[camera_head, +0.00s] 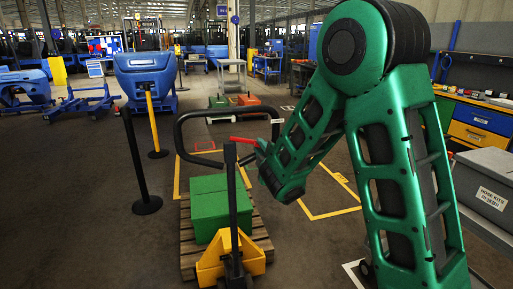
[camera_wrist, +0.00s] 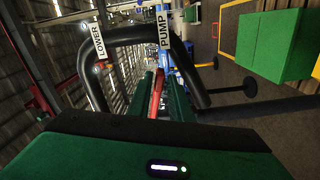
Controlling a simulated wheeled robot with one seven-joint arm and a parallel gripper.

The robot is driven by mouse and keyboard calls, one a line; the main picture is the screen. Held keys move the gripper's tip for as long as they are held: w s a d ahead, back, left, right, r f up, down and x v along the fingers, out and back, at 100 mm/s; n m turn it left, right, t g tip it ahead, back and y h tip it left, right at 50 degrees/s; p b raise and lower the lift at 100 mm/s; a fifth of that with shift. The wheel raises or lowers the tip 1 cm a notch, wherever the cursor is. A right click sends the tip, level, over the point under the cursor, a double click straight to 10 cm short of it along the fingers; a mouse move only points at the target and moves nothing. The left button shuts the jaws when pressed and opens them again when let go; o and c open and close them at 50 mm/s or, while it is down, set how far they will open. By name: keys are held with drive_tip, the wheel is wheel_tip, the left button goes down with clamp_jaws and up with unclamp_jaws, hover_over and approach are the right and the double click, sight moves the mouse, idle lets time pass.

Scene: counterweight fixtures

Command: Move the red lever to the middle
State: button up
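The red lever (camera_head: 243,140) sits at the black loop handle (camera_head: 181,139) of a yellow pallet jack (camera_head: 230,256). In the wrist view the red lever (camera_wrist: 156,95) lies between the two green fingers of my gripper (camera_wrist: 158,85). In the head view my gripper (camera_head: 262,150) is at the lever's right end. The fingers are close to the lever on both sides, but I cannot tell whether they touch it. The wrist view shows a LOWER label (camera_wrist: 97,40) on the left of the loop and a PUMP label (camera_wrist: 163,27) nearer the lever.
A green box (camera_head: 216,205) sits on a wooden pallet (camera_head: 262,222) at the jack. A black post (camera_head: 140,165) stands to the left, with a yellow post (camera_head: 152,120) behind it. A grey case (camera_head: 486,185) is at the right. Floor is open at the left front.

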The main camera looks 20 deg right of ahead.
drive_tip(key=shift+w, duration=1.25)
drive_tip(key=shift+c, duration=0.6)
clamp_jaws()
